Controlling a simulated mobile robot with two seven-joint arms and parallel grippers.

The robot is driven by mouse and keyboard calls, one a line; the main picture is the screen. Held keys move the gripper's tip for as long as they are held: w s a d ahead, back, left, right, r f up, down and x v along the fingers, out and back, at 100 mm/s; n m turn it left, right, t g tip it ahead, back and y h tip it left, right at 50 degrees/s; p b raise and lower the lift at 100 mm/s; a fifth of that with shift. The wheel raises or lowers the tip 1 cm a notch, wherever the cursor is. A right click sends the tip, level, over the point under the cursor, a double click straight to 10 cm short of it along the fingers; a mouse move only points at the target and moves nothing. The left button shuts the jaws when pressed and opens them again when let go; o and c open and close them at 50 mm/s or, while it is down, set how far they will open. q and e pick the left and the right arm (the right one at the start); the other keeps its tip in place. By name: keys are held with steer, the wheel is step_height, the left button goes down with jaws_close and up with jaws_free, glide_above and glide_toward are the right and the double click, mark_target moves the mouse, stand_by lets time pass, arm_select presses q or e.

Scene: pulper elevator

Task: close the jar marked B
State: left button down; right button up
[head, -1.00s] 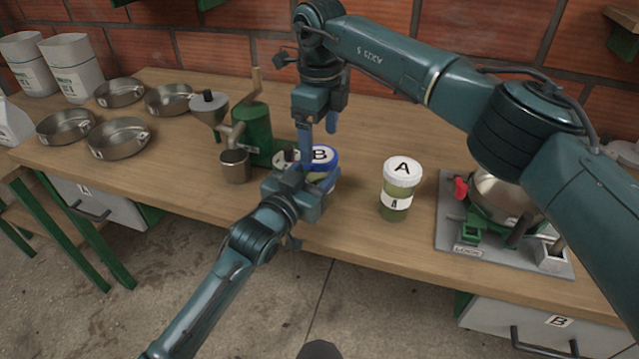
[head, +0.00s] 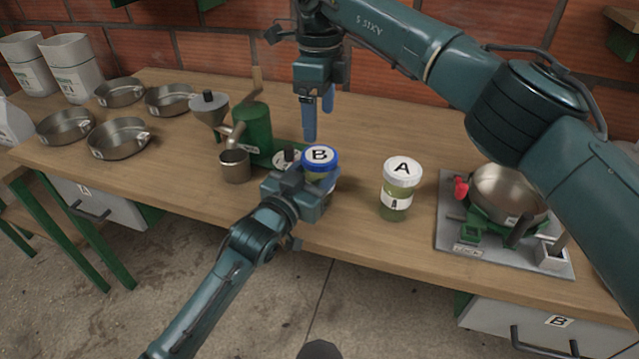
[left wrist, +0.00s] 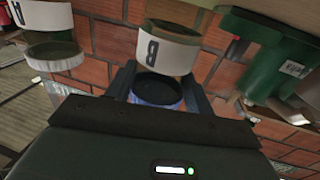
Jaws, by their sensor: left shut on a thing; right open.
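Jar B (head: 321,177) stands on the bench with its blue lid (head: 319,154) marked B on top. I cannot tell whether the lid is fully tightened. In the left wrist view the picture is upside down, with the jar's white B label (left wrist: 168,48) and the blue lid (left wrist: 157,92) between the fingers. My right gripper (head: 318,118) is open and empty, above and behind the lid, clear of it. Jar A (head: 397,190), with a white lid, stands to the right.
A green grinder (head: 252,132) with a metal cup (head: 235,166) stands just left of jar B. Several steel pans (head: 119,138) are at the left. A grey plate (head: 450,238) with a steel bowl (head: 508,192) is at the right. Bench behind the jars is free.

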mark_target(320, 155)
step_height(320, 155, down, 8)
steer(key=shift+r, duration=0.1)
stand_by(0.4)
steer(key=shift+c, duration=0.6)
steer(key=c, duration=0.9)
steer(key=o, duration=1.2)
step_height(320, 155, up, 12)
